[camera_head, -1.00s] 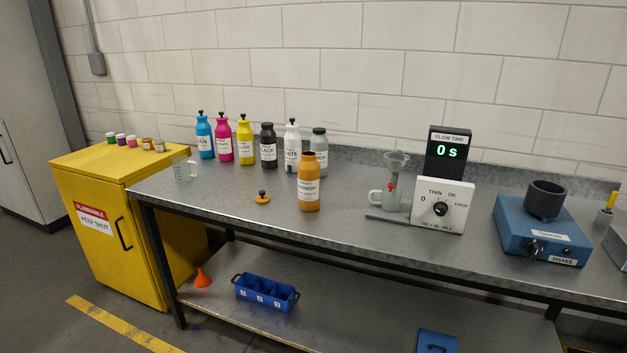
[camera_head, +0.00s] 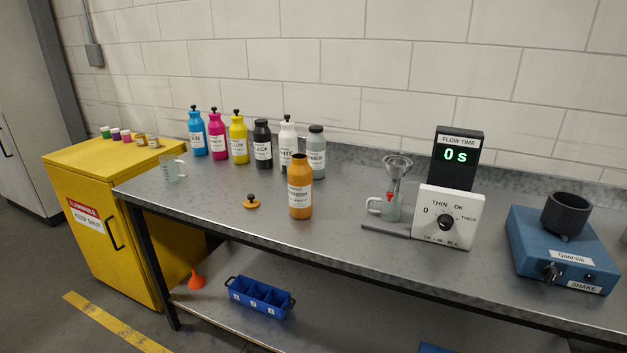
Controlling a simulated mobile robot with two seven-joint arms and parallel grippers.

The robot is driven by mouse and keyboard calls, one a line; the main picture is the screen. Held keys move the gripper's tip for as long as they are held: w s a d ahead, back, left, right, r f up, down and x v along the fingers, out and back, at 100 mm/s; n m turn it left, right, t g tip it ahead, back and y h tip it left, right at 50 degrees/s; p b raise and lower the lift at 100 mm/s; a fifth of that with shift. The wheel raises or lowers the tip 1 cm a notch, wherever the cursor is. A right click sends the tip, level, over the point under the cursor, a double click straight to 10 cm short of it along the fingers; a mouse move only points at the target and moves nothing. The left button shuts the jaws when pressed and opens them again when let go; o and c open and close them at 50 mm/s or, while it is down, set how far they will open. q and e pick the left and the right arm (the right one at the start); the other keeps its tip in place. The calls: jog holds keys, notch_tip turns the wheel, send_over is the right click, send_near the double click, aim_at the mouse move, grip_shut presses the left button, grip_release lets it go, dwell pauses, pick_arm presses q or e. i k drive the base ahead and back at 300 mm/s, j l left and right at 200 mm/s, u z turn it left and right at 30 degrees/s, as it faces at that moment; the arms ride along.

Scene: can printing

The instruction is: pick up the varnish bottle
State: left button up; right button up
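The varnish bottle (camera_head: 300,190) is orange with a white label and an open, dark mouth. It stands upright on the grey metal bench (camera_head: 215,205), near the front edge and left of the flow-time device. An orange cap with a black knob (camera_head: 252,202) lies on the bench just left of the bottle. Neither of my grippers shows in the head view.
Behind stand several bottles: cyan (camera_head: 197,137), magenta (camera_head: 217,137), yellow (camera_head: 239,140), black (camera_head: 263,145), white (camera_head: 287,145) and grey (camera_head: 316,153). A glass beaker (camera_head: 173,171) is at left. Right are a funnel stand (camera_head: 393,185), dial box (camera_head: 443,218) and blue shaker (camera_head: 560,250).

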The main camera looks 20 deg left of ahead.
aim_at(300, 172)
jog(key=i+l, duration=0.15)
jog(key=i, duration=0.25)
jog(key=i+l, duration=0.15)
jog(key=i, duration=0.25)
jog(key=u, duration=0.2)
jog(key=z, duration=0.15)
